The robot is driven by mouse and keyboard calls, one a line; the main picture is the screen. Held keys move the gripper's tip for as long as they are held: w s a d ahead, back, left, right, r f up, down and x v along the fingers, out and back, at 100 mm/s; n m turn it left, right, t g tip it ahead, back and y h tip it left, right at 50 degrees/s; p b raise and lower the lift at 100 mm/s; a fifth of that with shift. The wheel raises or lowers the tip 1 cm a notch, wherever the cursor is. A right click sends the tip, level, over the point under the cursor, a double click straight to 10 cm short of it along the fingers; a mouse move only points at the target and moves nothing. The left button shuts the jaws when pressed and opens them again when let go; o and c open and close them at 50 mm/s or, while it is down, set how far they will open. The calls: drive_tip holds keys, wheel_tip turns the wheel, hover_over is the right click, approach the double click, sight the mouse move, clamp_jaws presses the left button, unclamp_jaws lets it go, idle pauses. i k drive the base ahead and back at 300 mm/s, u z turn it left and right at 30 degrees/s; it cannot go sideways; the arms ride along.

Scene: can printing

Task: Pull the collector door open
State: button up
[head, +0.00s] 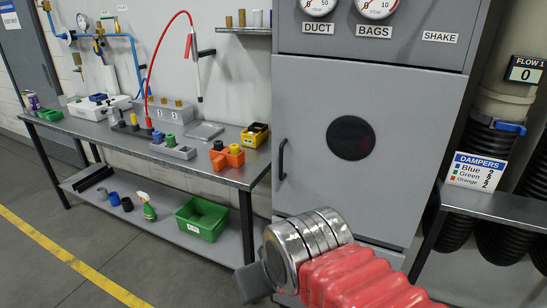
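The collector door (400,180) is the large grey panel on the front of the cabinet, with a round dark window (351,138). It looks shut, flush with the cabinet front. Its black bar handle (282,160) stands upright near the door's left edge. My gripper (250,284) is at the bottom of the head view, below the handle in the picture and apart from it. Only a grey block of it shows past my metal wrist and red sleeve, so its fingers cannot be made out. My arm hides the door's lower part.
A metal workbench (85,132) with bins and blocks stands left of the cabinet, its right end close to the handle side. A green crate (202,218) sits on its lower shelf. A small shelf (500,205) with a dampers sign stands right. Floor is clear at lower left.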

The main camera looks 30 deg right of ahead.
sight(367, 142)
drive_tip(key=u, duration=0.1)
drive_tip(key=i, duration=0.95)
drive_tip(key=z, duration=0.05)
